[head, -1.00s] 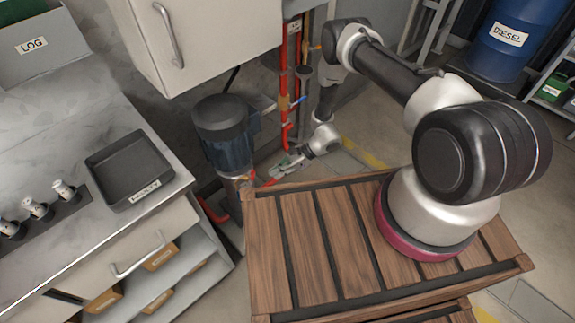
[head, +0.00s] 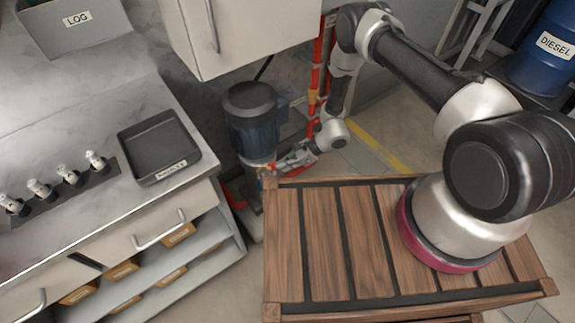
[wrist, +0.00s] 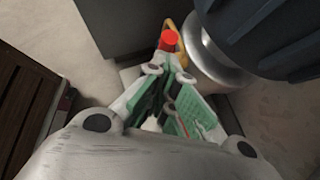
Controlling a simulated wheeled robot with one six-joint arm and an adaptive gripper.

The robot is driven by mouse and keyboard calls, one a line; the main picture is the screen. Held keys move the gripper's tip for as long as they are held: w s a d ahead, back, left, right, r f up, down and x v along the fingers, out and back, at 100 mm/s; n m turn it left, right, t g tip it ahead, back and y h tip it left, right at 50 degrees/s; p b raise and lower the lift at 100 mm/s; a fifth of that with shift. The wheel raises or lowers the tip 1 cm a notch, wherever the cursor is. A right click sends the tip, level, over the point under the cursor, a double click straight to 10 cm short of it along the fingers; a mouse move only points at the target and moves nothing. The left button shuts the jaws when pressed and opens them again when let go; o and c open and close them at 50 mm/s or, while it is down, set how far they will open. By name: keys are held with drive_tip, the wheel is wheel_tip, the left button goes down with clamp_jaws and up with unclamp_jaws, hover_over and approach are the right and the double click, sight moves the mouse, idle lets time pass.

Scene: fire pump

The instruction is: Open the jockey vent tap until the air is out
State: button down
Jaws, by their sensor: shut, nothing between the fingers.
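The jockey pump (head: 253,122) is a dark blue upright motor on a silver neck beside the bench; its motor and neck fill the upper right of the wrist view (wrist: 275,35). A small red-ended part, apparently the vent tap (wrist: 168,41), stands beside the neck near a brass-yellow piece. In the head view it is a tiny red spot (head: 272,168). My gripper (wrist: 167,72) has green and grey fingers meeting at their tips, shut and empty. The tips are right at the red end; I cannot tell whether they touch. The gripper also shows low beside the pump (head: 283,164).
Red pipes (head: 317,80) rise behind my wrist. A grey cabinet (head: 240,30) overhangs the pump. The bench at left carries a black tray (head: 160,148). My slatted wooden deck lies close in front of the gripper. Some floor is clear right of my wrist.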

drive_tip(key=shift+a+r, duration=0.3)
drive_tip(key=shift+a, duration=0.05)
drive_tip(key=d+f+v, duration=0.1)
drive_tip(key=v, duration=1.3)
drive_tip(key=shift+s+d, duration=0.15)
drive_tip(key=shift+s, duration=0.15)
drive_tip(key=shift+f, duration=0.1)
